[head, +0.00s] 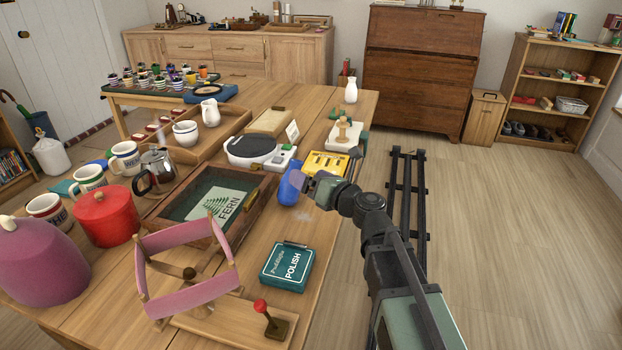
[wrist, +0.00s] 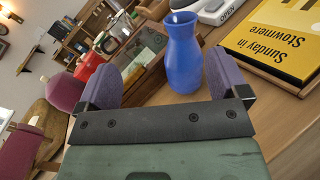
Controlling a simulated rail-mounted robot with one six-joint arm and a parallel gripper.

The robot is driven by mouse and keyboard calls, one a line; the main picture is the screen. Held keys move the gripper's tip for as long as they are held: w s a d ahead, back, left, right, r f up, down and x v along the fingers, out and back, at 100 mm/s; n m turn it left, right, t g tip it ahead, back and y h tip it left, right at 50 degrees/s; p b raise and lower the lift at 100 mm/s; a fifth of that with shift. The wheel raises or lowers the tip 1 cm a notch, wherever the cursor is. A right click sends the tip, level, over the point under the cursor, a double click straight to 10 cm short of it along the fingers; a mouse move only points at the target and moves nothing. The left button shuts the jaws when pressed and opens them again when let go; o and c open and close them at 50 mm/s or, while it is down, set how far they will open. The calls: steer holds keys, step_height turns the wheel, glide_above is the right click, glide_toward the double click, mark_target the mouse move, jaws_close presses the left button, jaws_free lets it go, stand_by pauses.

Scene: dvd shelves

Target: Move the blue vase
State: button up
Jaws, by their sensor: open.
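The blue vase (head: 290,187) stands upright on the wooden table, to the right of the dark tray in the head view. In the wrist view the blue vase (wrist: 182,55) shows whole, with a narrow neck and flared rim. My gripper (head: 308,187) is beside it in the head view, and partly covers it. In the wrist view my gripper (wrist: 165,80) is open, its two purple-padded fingers apart. The vase appears ahead of the gap, nearer the right finger. I cannot tell whether it is between the fingertips. No contact is visible.
A yellow box (head: 326,165) lies close behind the vase. The dark tray marked FERN (head: 259,205) is to its left. A teal POLISH box (head: 288,266) lies nearer the front. A white vase (head: 351,90) stands at the far table end. Bare table (head: 318,229) lies between vase and POLISH box.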

mark_target(291, 186)
step_height(291, 186, down, 8)
steer(key=b, duration=0.6)
steer(key=shift+w+r, duration=0.1)
steer(key=shift+r, duration=0.1)
steer(key=shift+w+a+r+p, duration=0.4)
steer(key=shift+w+a+r, duration=0.3)
steer(key=shift+r, duration=0.05)
steer(key=x, duration=0.5)
steer(key=shift+w+a+f, duration=0.1)
steer(key=shift+w+a, duration=0.05)
steer(key=shift+a, duration=0.05)
steer(key=c, duration=1.1)
steer(key=shift+w+d, duration=0.45)
steer(key=shift+w, duration=0.3)
steer(key=shift+w+d, duration=0.4)
steer(key=shift+w, duration=0.35)
steer(key=o, duration=1.1)
steer(key=shift+s, duration=0.1)
